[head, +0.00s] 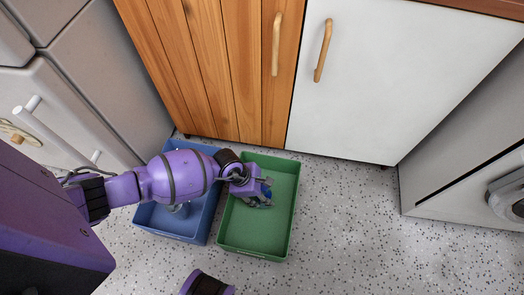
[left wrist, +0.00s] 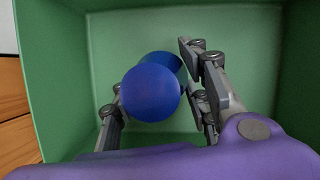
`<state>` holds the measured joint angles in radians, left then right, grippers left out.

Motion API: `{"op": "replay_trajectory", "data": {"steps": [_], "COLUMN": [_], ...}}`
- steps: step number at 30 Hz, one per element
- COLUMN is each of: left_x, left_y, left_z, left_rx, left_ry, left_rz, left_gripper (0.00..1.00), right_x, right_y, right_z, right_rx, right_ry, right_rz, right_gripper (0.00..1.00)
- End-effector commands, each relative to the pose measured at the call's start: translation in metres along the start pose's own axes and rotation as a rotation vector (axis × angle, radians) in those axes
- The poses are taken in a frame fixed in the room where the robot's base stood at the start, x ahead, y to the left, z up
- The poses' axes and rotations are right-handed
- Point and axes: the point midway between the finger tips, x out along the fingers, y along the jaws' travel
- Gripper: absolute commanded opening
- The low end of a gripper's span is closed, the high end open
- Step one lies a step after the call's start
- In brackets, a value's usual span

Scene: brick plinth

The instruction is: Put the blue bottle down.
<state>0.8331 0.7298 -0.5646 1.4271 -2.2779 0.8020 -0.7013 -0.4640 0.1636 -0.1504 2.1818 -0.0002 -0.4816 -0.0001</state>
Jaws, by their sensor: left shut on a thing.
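My left gripper (head: 262,194) is over the green bin (head: 266,236), its arm reaching in from the left. It is shut on the blue bottle (head: 266,188), which shows only as a small blue patch in the head view. In the left wrist view the bottle (left wrist: 152,92) is seen nearly end-on as a round dark blue shape, with another blue part behind it. The left gripper's fingers (left wrist: 158,96) stand on both sides of it. The green bin's floor and walls lie around and beyond it. I cannot tell whether the bottle touches the floor. My right gripper is not in view.
A blue bin (head: 197,232) stands directly left of the green one, partly under my left arm. Wooden (head: 225,75) and white (head: 385,85) cabinet doors stand behind. The speckled floor (head: 345,235) to the right is clear.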

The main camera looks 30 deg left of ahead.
Motion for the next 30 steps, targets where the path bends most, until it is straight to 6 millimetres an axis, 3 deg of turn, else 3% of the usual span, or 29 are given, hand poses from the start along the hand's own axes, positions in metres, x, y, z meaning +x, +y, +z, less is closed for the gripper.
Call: {"op": "replay_trajectory", "data": {"steps": [1,2,6,17,20,30], "left_x": [0.003,0.002,0.002,-0.003,-0.017,-0.091], "left_y": [0.000,0.000,0.000,0.000,0.000,0.001], "left_z": [-0.001,-0.001,-0.001,0.002,0.002,0.002], "left_rx": [0.000,0.000,0.000,0.000,0.001,0.003], "left_ry": [0.000,0.001,0.000,-0.001,0.000,0.001], "left_rz": [0.000,-0.001,-0.001,0.000,0.002,0.003], "left_gripper": [0.10,0.46,0.61,0.61,0.61,0.61], "right_x": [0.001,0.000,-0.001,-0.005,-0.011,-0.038], "right_y": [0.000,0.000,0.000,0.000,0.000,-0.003], "right_z": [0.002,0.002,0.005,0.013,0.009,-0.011], "right_rx": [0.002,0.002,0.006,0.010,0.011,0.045], "right_ry": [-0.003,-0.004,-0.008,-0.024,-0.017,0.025], "right_rz": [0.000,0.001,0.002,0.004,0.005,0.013], "right_gripper": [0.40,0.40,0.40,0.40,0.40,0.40]}}
